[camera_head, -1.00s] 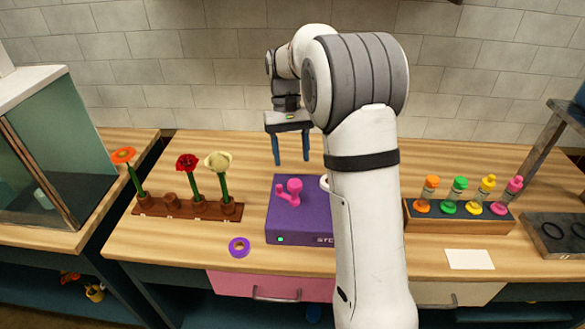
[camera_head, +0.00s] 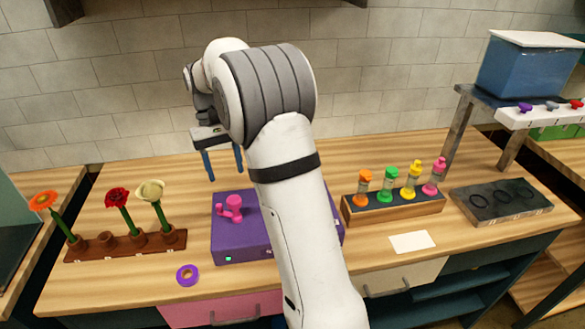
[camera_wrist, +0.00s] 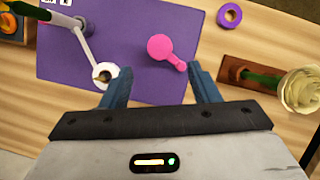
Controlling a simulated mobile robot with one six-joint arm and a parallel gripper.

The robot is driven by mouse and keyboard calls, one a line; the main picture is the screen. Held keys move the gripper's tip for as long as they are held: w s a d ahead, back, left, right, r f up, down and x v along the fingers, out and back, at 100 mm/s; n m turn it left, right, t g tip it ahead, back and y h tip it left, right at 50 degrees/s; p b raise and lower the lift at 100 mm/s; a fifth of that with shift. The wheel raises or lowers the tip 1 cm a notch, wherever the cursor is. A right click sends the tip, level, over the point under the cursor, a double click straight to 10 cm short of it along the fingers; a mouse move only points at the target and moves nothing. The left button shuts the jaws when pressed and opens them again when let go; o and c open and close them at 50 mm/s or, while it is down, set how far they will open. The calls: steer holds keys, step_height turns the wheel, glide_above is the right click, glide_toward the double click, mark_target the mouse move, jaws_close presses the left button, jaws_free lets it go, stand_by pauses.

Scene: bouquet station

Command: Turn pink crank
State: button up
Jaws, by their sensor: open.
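The pink crank (camera_head: 231,207) sits on top of the purple box (camera_head: 232,248), near its left side, with a small knob standing up at one end. A green light shows on the box's front. My gripper (camera_head: 224,176) is open and empty, above and behind the crank in the head view. In the wrist view, the crank (camera_wrist: 170,50) lies beyond the two blue fingertips (camera_wrist: 158,80), nearer the right one, and is not between them. My arm hides the right part of the box in the head view. A white lever with a round end (camera_wrist: 102,74) also shows on the box.
A brown holder (camera_head: 85,250) with several flowers stands left. A purple tape roll (camera_head: 188,275) lies in front of the box. A wooden rack (camera_head: 390,208) of colored bottles, a white card (camera_head: 412,242) and a dark tray (camera_head: 480,203) are to the right.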

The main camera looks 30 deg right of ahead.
mark_target(233, 199)
steer(key=shift+r, duration=0.1)
steer(key=s+t+p, duration=0.1)
steer(key=s+r+t+p, duration=0.1)
steer(key=s+t, duration=0.1)
steer(key=shift+s+r+t+p, duration=0.1)
steer(key=shift+s+t+p, duration=0.15)
steer(key=shift+t+p, duration=0.05)
steer(key=shift+s+t, duration=0.2)
steer(key=shift+t, duration=0.1)
step_height(233, 199, down, 8)
steer(key=shift+f+p, duration=0.1)
steer(key=shift+p, duration=0.65)
steer(key=shift+c, duration=0.6)
steer(key=c, duration=0.9)
